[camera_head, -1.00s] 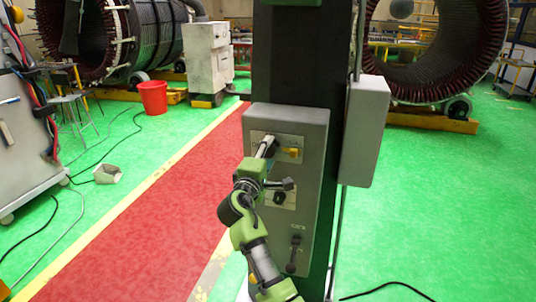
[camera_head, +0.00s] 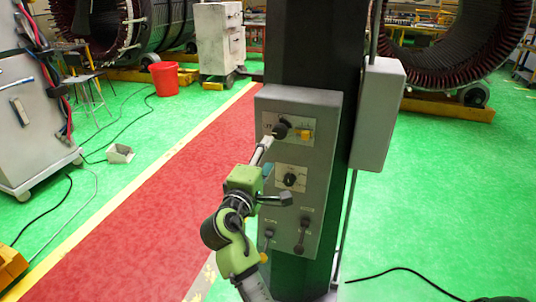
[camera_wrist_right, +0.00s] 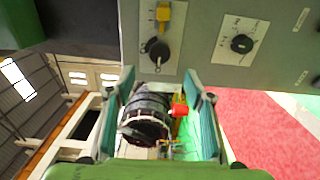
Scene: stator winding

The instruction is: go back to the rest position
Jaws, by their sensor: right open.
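My right gripper (camera_head: 265,151) is in front of the grey control panel (camera_head: 320,110), low and left of its upper black knob (camera_head: 282,129). In the right wrist view my right gripper (camera_wrist_right: 163,88) is open, with nothing between its fingers but distant background. The upper knob (camera_wrist_right: 158,50) shows there just beyond the fingers, apart from them. A second black knob (camera_head: 290,179) and a lever (camera_head: 303,231) are lower on the panel. My left gripper is not in view.
The panel is on a dark column (camera_head: 312,45), with a grey box (camera_head: 380,112) at its right. A grey cabinet (camera_head: 30,140) stands at left. A red bucket (camera_head: 166,79) and large stators (camera_head: 150,28) are behind. Cables lie on the green floor (camera_head: 440,200).

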